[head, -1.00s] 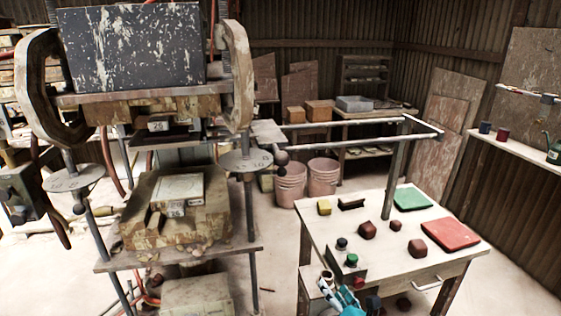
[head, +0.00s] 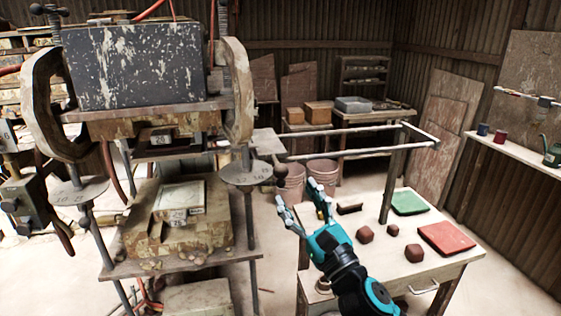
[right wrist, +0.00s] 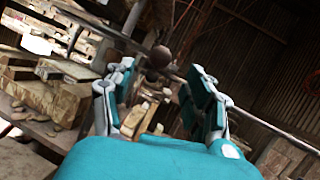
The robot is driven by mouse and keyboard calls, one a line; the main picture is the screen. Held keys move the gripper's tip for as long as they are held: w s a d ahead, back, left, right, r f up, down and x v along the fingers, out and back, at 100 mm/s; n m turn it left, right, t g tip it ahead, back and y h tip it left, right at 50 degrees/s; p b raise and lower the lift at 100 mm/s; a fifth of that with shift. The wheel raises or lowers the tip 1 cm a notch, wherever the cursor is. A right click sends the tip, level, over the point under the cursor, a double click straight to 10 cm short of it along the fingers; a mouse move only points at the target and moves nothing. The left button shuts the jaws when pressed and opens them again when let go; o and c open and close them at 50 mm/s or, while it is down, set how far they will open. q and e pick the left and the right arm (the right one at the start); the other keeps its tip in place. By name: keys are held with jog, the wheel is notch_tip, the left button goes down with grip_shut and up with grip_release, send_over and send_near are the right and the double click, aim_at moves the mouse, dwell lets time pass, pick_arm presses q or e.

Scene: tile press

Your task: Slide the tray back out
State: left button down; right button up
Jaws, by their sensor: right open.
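A flat grey plate (head: 267,142), which looks like the outer end of the tray, sticks out of the press's right side towards two pipe rails (head: 360,143). A round dark knob (head: 281,171) shows just below it. How the knob joins the plate is unclear, and the rest of the tray is hidden inside the press. My right gripper (head: 300,195) is open and empty, a little below and right of the knob. In the right wrist view the knob (right wrist: 160,56) appears ahead, between the spread fingers and apart from them. My left gripper is out of view.
The press (head: 135,65) with its posts and round discs (head: 246,172) stands at the left. Pink buckets (head: 322,172) stand on the floor behind.

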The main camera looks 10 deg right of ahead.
aim_at(280, 171)
jog(key=p+x, duration=0.2)
jog(key=x, duration=0.6)
jog(key=shift+c, duration=0.3)
grip_shut()
jog(key=shift+f, duration=0.1)
jog(key=shift+w, duration=0.1)
